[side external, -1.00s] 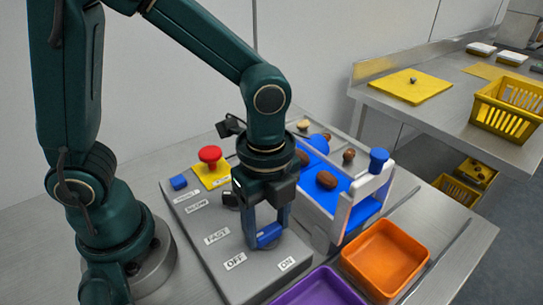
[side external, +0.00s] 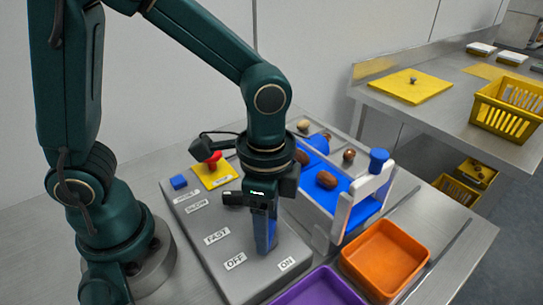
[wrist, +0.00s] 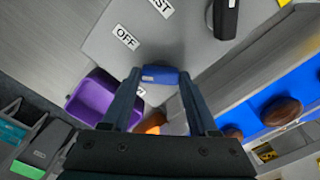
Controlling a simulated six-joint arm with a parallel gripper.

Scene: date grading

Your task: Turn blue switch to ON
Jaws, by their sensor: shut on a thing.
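The blue switch (wrist: 160,75) sits on the grey control panel (side external: 215,262), near the OFF label (side external: 235,261) and the ON label (side external: 286,264). My gripper (wrist: 160,78) is shut on the blue switch, with one finger at each end of it in the wrist view. In the side view my gripper (side external: 265,248) points down at the panel, and its fingers largely hide the switch. The OFF label also shows in the wrist view (wrist: 125,37), while the ON label is mostly hidden there.
A black knob (wrist: 226,18) and a red button (side external: 213,160) on a yellow base are on the same panel. A blue-and-white conveyor (side external: 345,215) carrying dates stands close on the right. Orange (side external: 385,255) and purple (side external: 318,290) trays lie in front.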

